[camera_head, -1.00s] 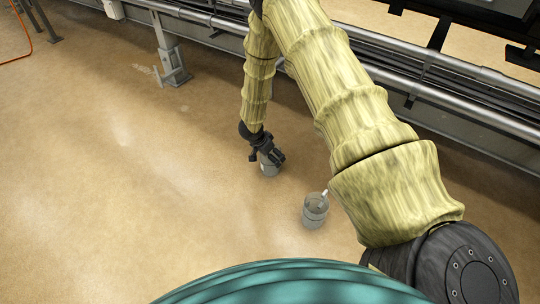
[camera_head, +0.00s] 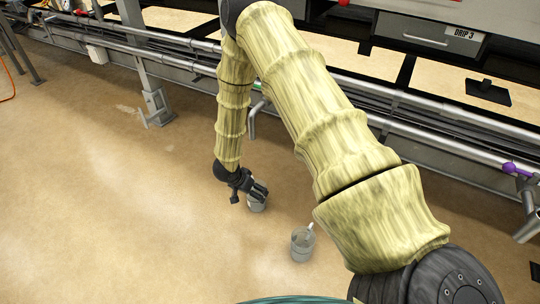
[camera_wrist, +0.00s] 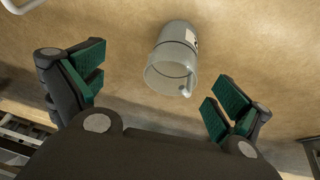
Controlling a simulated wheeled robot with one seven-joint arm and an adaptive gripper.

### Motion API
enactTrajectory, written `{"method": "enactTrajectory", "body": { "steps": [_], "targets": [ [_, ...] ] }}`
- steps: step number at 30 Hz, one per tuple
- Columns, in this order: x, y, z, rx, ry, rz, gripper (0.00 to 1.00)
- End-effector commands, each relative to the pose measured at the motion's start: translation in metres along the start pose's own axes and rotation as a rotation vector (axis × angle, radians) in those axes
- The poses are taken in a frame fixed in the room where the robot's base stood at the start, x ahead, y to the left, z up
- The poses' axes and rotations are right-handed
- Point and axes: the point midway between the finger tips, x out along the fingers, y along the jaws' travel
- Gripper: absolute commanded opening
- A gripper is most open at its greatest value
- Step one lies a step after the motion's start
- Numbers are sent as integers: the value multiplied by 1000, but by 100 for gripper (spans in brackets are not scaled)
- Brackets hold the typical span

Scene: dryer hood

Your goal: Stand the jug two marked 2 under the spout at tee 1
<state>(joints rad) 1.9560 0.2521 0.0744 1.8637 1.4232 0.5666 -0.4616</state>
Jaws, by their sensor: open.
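Two grey jugs stand on the floor in the head view. One jug (camera_head: 257,206) is at my gripper (camera_head: 250,188); the other jug (camera_head: 302,245) stands nearer my body, to the right. A bent pipe (camera_head: 252,120) with a green part hangs from the rail behind my arm, and a purple-knobbed pipe (camera_head: 515,170) is at far right. No tee number is readable.
Long metal pipes (camera_head: 455,143) run along the back, with posts (camera_head: 158,105) reaching the floor. A box marked DRIP 3 (camera_head: 430,30) is above at the right. The brown floor at left (camera_head: 110,210) is clear.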

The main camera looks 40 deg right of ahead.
Motion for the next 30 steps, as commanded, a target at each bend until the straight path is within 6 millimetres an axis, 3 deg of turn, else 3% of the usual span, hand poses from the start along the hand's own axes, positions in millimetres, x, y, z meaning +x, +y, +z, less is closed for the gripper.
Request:
{"method": "enactTrajectory", "body": {
  "steps": [7, 14, 24, 30],
  "targets": [
    [14, 70, 67, -360, 25, -35, 100],
    [10, 134, 134, -674, -27, -113, 100],
    [-26, 237, 233, -1045, -228, -265, 100],
    [-46, 269, 262, -1136, -313, -319, 100]
  ]
}}
